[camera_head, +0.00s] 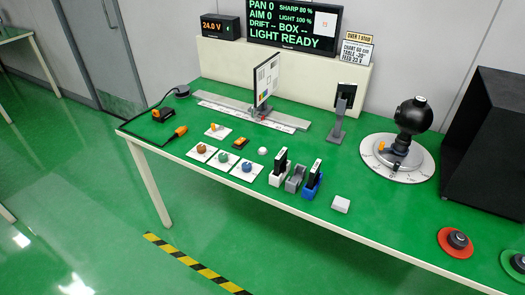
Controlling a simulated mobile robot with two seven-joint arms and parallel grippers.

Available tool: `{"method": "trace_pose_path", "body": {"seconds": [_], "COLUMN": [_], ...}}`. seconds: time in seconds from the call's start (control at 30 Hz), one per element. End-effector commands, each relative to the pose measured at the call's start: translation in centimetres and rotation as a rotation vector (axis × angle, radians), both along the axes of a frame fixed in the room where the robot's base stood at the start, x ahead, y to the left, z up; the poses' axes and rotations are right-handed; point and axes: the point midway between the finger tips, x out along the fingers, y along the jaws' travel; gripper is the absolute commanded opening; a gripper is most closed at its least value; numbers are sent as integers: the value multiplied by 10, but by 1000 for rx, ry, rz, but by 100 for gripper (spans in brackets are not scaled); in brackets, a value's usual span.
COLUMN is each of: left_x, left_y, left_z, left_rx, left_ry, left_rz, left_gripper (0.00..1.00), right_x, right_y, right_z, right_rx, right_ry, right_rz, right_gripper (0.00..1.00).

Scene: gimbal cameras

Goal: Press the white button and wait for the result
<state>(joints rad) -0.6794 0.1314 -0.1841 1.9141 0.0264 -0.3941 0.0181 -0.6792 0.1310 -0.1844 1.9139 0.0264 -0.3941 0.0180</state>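The black display (294,26) at the back reads PAN 0, SHARP 80 %, AIM 0, LIGHT 100 %, DRIFT -- BOX -- and LIGHT READY in green. Neither of my grippers is in view, and nothing touches the white pieces.
Orange, green and blue knobs (247,167) sit on white cards. White, grey and blue holders (311,183) stand beside them. A black ball-shaped device (413,116) stands on a round dial at right, near a black box (490,140). A chart board (265,80) stands on a rail.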

Motion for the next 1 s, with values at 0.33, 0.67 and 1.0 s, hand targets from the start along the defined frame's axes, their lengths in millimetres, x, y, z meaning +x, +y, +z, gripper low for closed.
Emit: {"method": "trace_pose_path", "body": {"seconds": [0.33, 0.67, 1.0], "left_x": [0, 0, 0], "left_y": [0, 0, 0], "left_z": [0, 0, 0], "left_rx": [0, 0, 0], "left_ry": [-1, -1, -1], "left_rz": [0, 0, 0], "left_gripper": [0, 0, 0], "right_x": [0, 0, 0], "right_y": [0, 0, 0], "right_z": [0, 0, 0], "right_rx": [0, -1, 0], "right_ry": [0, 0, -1], "right_rz": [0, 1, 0], "right_gripper": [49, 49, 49]}}
